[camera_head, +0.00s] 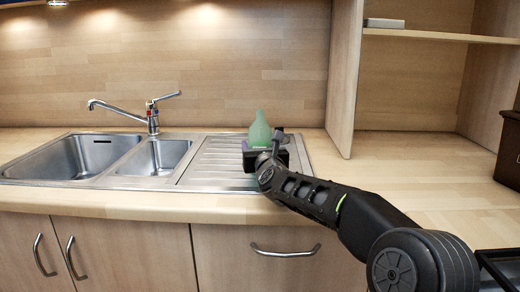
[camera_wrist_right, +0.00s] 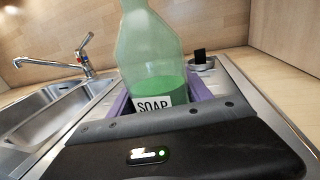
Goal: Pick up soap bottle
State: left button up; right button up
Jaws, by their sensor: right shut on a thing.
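The soap bottle (camera_head: 260,130) is pale green and see-through. It stands upright over the sink's ribbed drainboard, and the gripper hides its lower part in the head view. In the right wrist view the bottle (camera_wrist_right: 151,55) shows green liquid and a white SOAP label. My right gripper (camera_head: 264,157) is around the bottle's lower part and shut on it, with purple finger pads (camera_wrist_right: 197,88) at its sides. I cannot tell whether the bottle's base touches the drainboard. My left gripper is not in view.
The steel sink (camera_head: 70,158) with two basins and a tap (camera_head: 152,118) lies to the left. A wooden shelf unit (camera_head: 342,80) stands to the right. A dark brown box (camera_head: 509,150) is at the far right. The counter (camera_head: 400,165) between them is clear.

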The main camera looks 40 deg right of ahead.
jog(key=shift+c, duration=1.2)
jog(key=shift+r, duration=0.1)
jog(key=shift+r+p, duration=0.35)
jog(key=shift+r, duration=0.35)
notch_tip(320, 180, up, 26)
jog(key=p, duration=1.7)
jog(key=shift+r+p, duration=0.25)
jog(key=shift+p, duration=0.15)
jog(key=shift+f, duration=0.1)
